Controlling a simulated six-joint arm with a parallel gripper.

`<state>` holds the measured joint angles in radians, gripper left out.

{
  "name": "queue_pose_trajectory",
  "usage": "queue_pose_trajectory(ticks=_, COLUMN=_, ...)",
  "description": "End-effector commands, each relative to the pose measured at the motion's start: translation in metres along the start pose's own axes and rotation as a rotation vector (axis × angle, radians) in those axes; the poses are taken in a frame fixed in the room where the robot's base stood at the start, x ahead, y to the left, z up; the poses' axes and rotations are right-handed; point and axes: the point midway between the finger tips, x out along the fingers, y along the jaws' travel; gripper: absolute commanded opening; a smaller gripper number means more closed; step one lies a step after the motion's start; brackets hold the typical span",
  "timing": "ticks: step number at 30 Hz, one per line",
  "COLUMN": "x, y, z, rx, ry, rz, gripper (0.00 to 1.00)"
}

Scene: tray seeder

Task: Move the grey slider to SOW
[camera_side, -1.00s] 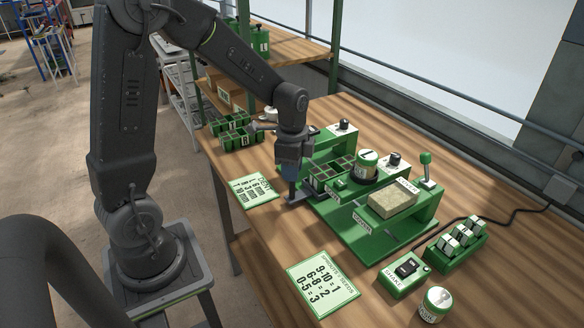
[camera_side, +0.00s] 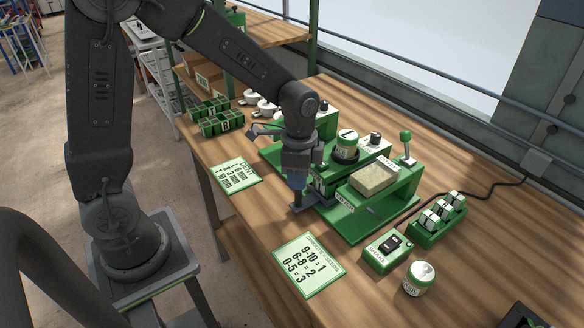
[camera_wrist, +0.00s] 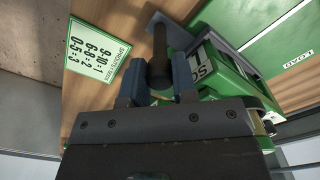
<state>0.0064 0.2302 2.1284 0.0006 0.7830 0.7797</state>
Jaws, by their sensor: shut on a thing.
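My gripper (camera_side: 297,188) is low at the left front of the green seeder (camera_side: 352,222). In the wrist view my gripper (camera_wrist: 157,80) is shut on the dark upright handle of the grey slider (camera_wrist: 159,55), a finger on each side. The slider's grey plate (camera_side: 318,196) shows at the foot of the gripper in the side view. A white label starting with "SO" (camera_wrist: 203,62) is just right of the right finger; the rest is hidden. A LOAD label (camera_wrist: 299,62) is farther right. My gripper hides the seeder's left part in the side view.
A pale block (camera_side: 374,178) sits on the seeder. The number card (camera_side: 308,265) lies in front, and another card (camera_side: 236,175) to the left. A switch box (camera_side: 388,252), a jar (camera_side: 419,279) and a green rack (camera_side: 437,230) stand at the right. Bare wood lies between the cards.

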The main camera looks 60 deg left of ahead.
Motion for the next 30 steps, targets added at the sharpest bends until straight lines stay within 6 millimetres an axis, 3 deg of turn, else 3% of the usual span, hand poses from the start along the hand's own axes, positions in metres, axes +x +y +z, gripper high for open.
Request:
queue_pose_trajectory(ticks=5, x=-0.001, y=-0.001, z=0.000, rx=-0.003, ry=0.003, rz=-0.002, gripper=0.00)
queue_pose_trajectory(ticks=6, x=-0.001, y=-0.001, z=0.000, rx=-0.003, ry=0.003, rz=-0.001, gripper=0.30)
queue_pose_trajectory(ticks=13, x=0.000, y=-0.001, z=0.000, rx=-0.002, ry=0.002, rz=0.000, gripper=0.52)
queue_pose_trajectory(ticks=23, x=-0.005, y=-0.001, z=0.000, rx=-0.001, ry=0.001, rz=-0.001, gripper=0.52)
queue_pose_trajectory(ticks=30, x=-0.047, y=-0.002, z=-0.001, rx=-0.001, ry=0.006, rz=-0.006, gripper=0.52)
